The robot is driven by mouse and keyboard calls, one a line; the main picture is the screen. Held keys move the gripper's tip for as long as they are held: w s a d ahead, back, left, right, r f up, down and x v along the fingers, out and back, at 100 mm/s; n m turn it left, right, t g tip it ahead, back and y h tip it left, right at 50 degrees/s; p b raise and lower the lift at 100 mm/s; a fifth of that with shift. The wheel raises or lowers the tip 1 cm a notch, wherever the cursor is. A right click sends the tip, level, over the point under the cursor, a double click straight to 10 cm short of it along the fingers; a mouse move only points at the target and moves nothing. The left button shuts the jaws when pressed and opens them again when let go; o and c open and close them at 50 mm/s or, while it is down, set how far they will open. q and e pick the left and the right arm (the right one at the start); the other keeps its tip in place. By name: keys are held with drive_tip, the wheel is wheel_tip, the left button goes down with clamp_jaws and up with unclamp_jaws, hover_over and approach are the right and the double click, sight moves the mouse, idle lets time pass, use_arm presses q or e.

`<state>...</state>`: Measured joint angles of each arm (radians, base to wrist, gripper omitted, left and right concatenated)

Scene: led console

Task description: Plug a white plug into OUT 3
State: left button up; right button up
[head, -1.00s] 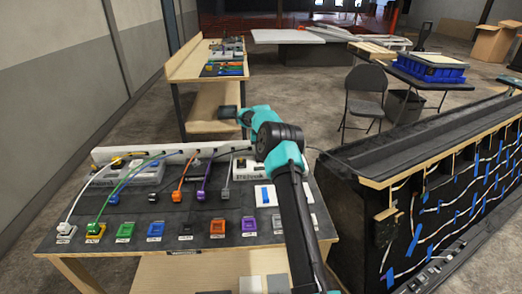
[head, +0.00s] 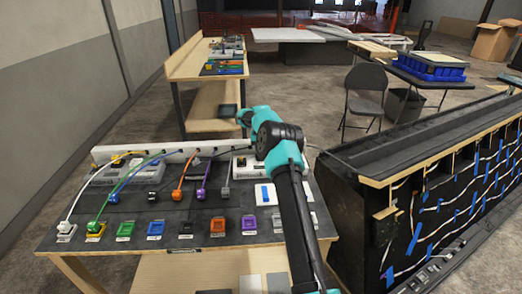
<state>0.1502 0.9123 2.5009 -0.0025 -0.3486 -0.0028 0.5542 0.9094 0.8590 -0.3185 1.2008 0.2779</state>
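A white plug (head: 65,226) on a white cable (head: 85,191) stands at the leftmost socket in the front row of the table, and it appears seated there. A green plug (head: 95,227) stands at the yellow socket (head: 101,234) beside it. The front row has several coloured sockets, including green (head: 125,230), blue (head: 156,229) and orange (head: 218,225). Labels are too small to read, so I cannot tell which is OUT 3. My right arm crosses the table from below; its end (head: 228,111) is above the far side, and its fingers are not clear. My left gripper is not in view.
Loose blue (head: 114,199), orange (head: 177,194), purple (head: 200,194) and grey (head: 224,193) plugs lie behind the socket row, their cables running to the back. A white power strip (head: 172,149) lines the back edge. A black console (head: 345,205) stands right of the table.

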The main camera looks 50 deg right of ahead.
drive_tip(key=shift+f, duration=0.35)
idle(1.1)
drive_tip(key=o, duration=1.6)
drive_tip(key=shift+c, duration=0.2)
drive_tip(key=shift+r, duration=3.5)
